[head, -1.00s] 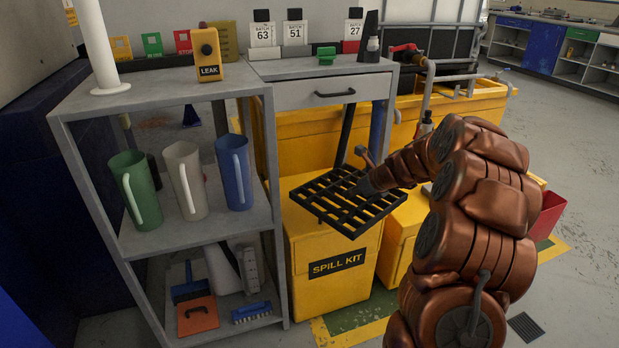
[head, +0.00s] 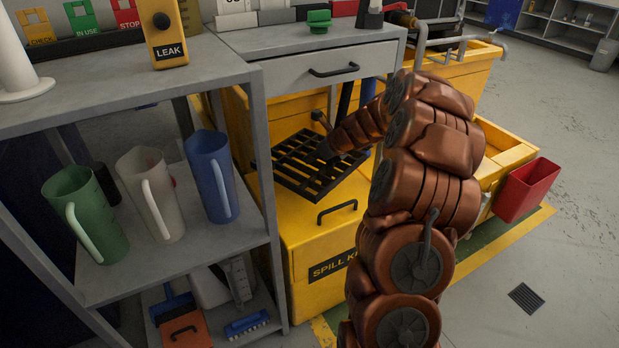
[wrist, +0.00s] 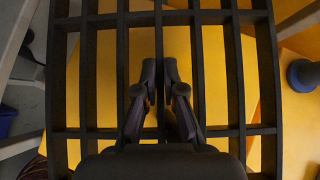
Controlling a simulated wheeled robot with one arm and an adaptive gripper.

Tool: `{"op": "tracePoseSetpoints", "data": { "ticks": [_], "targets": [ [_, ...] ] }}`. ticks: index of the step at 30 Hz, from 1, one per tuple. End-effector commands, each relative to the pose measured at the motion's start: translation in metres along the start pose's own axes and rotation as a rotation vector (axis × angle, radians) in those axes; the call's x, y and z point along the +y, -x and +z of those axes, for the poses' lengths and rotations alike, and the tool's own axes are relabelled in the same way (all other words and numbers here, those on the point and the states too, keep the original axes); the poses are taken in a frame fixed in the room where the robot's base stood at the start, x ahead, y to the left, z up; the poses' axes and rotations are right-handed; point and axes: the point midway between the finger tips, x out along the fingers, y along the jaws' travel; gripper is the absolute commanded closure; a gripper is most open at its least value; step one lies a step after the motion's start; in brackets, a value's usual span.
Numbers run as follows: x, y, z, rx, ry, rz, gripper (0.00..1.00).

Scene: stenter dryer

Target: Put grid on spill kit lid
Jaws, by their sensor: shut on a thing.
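The dark grid (head: 300,190) is a square lattice of bars, held roughly level at the back part of the yellow spill kit lid (head: 290,222). My gripper (head: 328,150) is shut on one of its bars. In the wrist view, my gripper (wrist: 160,68) has both fingers closed around a middle bar of the grid (wrist: 122,50), and yellow shows through the gaps. The lid's black handle (head: 337,211) shows in front of the grid. I cannot tell whether the grid touches the lid. My arm hides the lid's right side.
A grey shelf (head: 175,258) with green (head: 85,212), white (head: 150,195) and blue (head: 210,178) jugs stands close on the left. A grey drawer unit (head: 300,75) stands behind the grid. A red bin (head: 527,190) is at the right. The right floor is mostly clear.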

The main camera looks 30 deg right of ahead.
Motion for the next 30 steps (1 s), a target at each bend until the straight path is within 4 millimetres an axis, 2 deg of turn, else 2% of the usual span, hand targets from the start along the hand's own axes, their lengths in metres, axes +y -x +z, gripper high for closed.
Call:
{"op": "tracePoseSetpoints", "data": {
  "ticks": [1, 3, 10, 16, 28, 29, 30],
  "targets": [
    [0.001, -0.01, -0.009, 0.0, -0.001, 0.002, 1.0],
    [0.002, -0.018, -0.016, 0.0, 0.001, 0.004, 1.0],
    [0.003, -0.029, -0.026, -0.001, 0.002, 0.005, 1.0],
    [0.003, -0.048, -0.045, 0.001, 0.002, 0.005, 1.0],
    [0.002, -0.05, -0.048, 0.0, 0.003, 0.004, 1.0],
    [0.002, -0.051, -0.048, 0.001, 0.003, 0.004, 0.91],
    [0.002, -0.051, -0.048, 0.001, 0.003, 0.004, 0.87]
  ]
}}
